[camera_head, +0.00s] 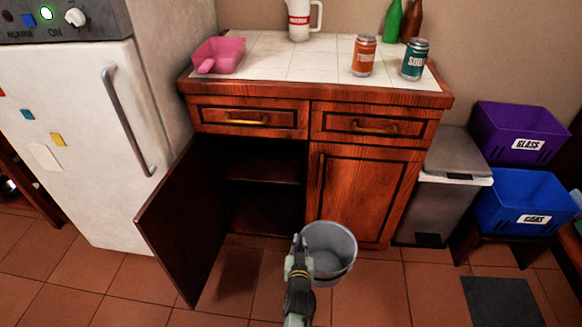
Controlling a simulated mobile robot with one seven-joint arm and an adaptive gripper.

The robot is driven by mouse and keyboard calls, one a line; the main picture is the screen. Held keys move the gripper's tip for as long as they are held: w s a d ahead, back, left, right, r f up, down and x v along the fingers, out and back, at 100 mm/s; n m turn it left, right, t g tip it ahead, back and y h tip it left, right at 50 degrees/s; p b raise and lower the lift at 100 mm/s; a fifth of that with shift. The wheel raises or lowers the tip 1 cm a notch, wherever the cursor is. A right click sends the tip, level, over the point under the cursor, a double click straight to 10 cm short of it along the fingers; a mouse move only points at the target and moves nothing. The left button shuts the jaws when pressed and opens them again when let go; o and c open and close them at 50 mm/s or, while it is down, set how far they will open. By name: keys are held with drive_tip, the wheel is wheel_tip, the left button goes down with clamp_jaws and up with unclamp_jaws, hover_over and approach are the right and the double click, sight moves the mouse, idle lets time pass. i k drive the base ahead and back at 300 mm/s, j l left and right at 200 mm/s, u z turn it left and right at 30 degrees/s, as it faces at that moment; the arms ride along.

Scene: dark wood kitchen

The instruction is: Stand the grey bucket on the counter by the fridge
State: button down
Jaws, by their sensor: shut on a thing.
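The grey bucket (335,246) is upright, its open mouth facing up and its inside empty. It is in front of the closed right cupboard door, low near the tiled floor; I cannot tell whether it touches the floor. My gripper (299,262) is shut on the left side of the bucket; the fingertips are partly hidden by the arm. The counter (290,50) stands to the right of the white fridge (75,130), with a white tiled top and a wooden edge.
The left cupboard door (180,222) hangs open towards me. A pink scoop (218,55), white jug (299,20), orange can (364,55), teal can (414,59) and bottles (401,22) stand on the counter, with bare tiles between. A pedal bin (440,195) and crates (525,203) are at right.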

sight(289, 64)
drive_tip(key=l, duration=0.3)
drive_tip(key=i+l, duration=0.15)
drive_tip(key=l, duration=0.2)
drive_tip(key=l+u, duration=0.5)
drive_tip(key=u, duration=1.05)
